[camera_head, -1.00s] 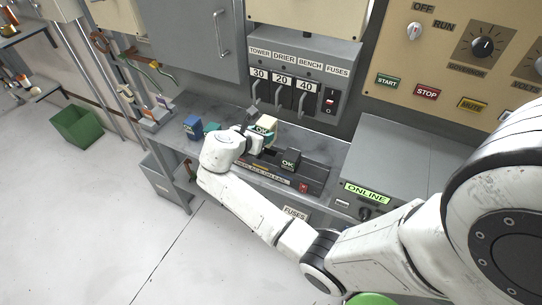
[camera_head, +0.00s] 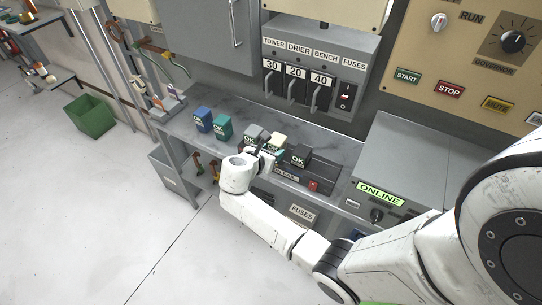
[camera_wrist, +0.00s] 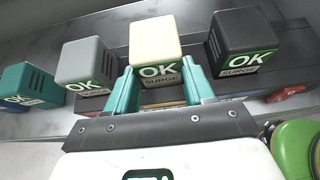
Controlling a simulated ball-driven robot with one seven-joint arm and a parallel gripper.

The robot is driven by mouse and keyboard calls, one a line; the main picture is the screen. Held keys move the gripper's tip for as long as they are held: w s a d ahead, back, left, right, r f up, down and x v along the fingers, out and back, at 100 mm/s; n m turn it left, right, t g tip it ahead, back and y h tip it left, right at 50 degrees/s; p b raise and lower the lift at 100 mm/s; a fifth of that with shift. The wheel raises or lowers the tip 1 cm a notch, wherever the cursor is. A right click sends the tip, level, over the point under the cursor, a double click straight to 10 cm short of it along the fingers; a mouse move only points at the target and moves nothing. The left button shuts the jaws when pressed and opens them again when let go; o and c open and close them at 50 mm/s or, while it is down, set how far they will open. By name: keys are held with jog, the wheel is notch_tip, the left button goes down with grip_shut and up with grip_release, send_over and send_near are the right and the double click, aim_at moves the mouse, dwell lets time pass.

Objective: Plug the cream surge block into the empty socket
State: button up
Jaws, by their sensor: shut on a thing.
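The cream surge block (camera_head: 279,141), with a green OK label, stands upright between the grey block (camera_head: 255,136) and the black block (camera_head: 299,155) at the dark socket rack. In the wrist view the cream block (camera_wrist: 155,45) is in the middle, held between the teal fingertips of my gripper (camera_wrist: 160,90). The grey block (camera_wrist: 84,60) is to its left and the black block (camera_wrist: 238,40) to its right, with gaps between. My gripper (camera_head: 266,153) is shut on the cream block from the front. The socket under it is hidden, so I cannot tell how deep it sits.
A blue block (camera_head: 203,118) and a teal block (camera_head: 223,128) stand on the grey bench left of the rack. A red button (camera_head: 313,185) is at the rack's right end. The grey ONLINE box (camera_head: 400,170) stands to the right. Breaker levers (camera_head: 295,88) hang above.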

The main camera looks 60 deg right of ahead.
jog(key=shift+f, duration=0.1)
jog(key=shift+f, duration=0.15)
jog(key=o, duration=1.2)
jog(key=shift+o, duration=0.2)
